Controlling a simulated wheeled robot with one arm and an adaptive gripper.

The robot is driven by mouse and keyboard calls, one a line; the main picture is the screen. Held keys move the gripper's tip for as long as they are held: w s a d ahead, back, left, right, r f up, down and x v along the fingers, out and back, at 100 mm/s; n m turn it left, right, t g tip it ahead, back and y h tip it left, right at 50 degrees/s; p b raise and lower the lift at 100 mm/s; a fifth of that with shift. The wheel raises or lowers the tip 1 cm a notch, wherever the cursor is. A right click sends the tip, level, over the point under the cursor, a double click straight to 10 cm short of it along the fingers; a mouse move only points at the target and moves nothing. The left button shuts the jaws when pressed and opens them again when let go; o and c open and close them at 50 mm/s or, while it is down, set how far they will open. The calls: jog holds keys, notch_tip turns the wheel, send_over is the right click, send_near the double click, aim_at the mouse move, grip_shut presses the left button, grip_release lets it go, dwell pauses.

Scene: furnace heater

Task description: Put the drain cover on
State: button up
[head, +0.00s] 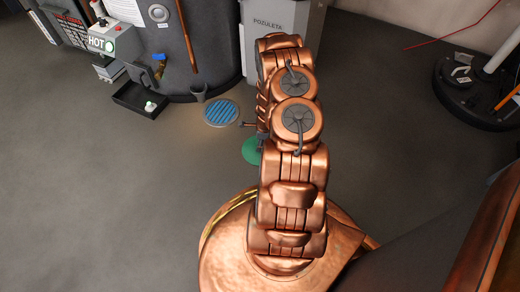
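A round drain (221,112) with a pale rim and blue slats lies in the floor, left of my arm. A flat green disc (250,151), possibly the drain cover, shows just left of my arm and nearer to me than the drain. Its right part is hidden by my arm. My gripper (257,136) is mostly hidden behind my copper arm links; only small dark parts show beside the green disc. I cannot tell whether it is open, touches the disc or holds it.
A dark heater tank (180,60) with a HOT label stands behind the drain, with a black tray (142,99) at its base. A grey POZULETA cabinet (255,20) is behind my arm. A black round base (470,92) stands right. The left floor is clear.

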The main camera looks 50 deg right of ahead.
grip_shut()
jog(key=shift+r, duration=0.1)
dwell(0.5)
